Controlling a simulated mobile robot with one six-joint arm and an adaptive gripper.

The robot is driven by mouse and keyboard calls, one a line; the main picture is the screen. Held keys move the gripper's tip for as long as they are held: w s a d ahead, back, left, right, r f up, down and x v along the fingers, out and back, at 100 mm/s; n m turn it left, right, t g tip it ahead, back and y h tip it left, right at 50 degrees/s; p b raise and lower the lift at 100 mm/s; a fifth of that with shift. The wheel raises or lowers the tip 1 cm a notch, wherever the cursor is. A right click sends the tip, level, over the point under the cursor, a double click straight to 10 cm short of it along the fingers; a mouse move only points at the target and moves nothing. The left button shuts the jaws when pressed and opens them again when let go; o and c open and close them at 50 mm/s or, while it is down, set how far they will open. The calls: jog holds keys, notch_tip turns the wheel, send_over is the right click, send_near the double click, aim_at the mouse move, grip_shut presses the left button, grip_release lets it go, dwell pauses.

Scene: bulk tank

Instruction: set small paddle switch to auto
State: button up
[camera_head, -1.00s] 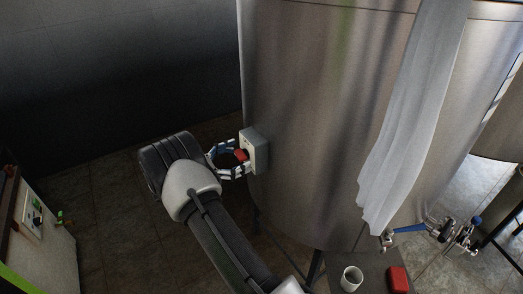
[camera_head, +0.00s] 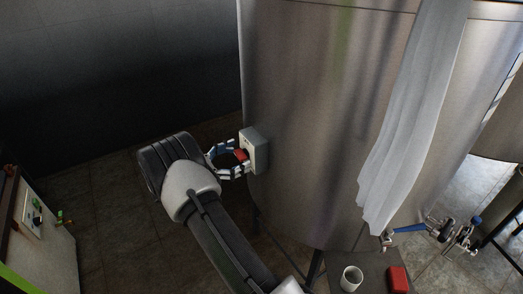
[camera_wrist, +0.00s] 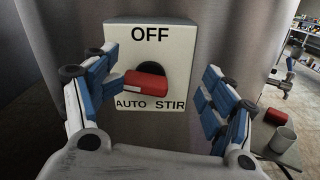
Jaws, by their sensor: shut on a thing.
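The small paddle switch is a red paddle (camera_wrist: 146,84) in a round dark opening on a pale box (camera_wrist: 150,45). The box is marked OFF at the top, AUTO at lower left and STIR at lower right. The paddle lies nearly level, its left end just above the word AUTO. My gripper (camera_wrist: 163,88) has blue and white fingers on either side of the paddle and is shut on it. The left fingertip is at the paddle's left end; contact at the right is hard to see. In the head view, the red paddle (camera_head: 241,154) shows between the fingers.
The box sits on a large steel tank (camera_head: 320,120). A white cloth (camera_head: 420,110) hangs down the tank at right. A white cup (camera_head: 351,278) and a red block (camera_head: 398,279) stand on a low surface below. A cabinet (camera_head: 45,240) with controls stands at far left.

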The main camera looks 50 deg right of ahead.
jog(key=w+b+v, duration=0.1)
jog(key=b+v, duration=0.3)
jog(key=v, duration=1.5)
jog(key=shift+w+f, duration=0.2)
jog(key=shift+f, duration=0.1)
dwell(0.8)
jog(key=shift+a+r, duration=0.15)
jog(key=shift+a, duration=0.05)
dwell(0.3)
notch_tip(320, 180, up, 10)
jog(key=shift+s, duration=0.3)
jog(key=shift+a, duration=0.1)
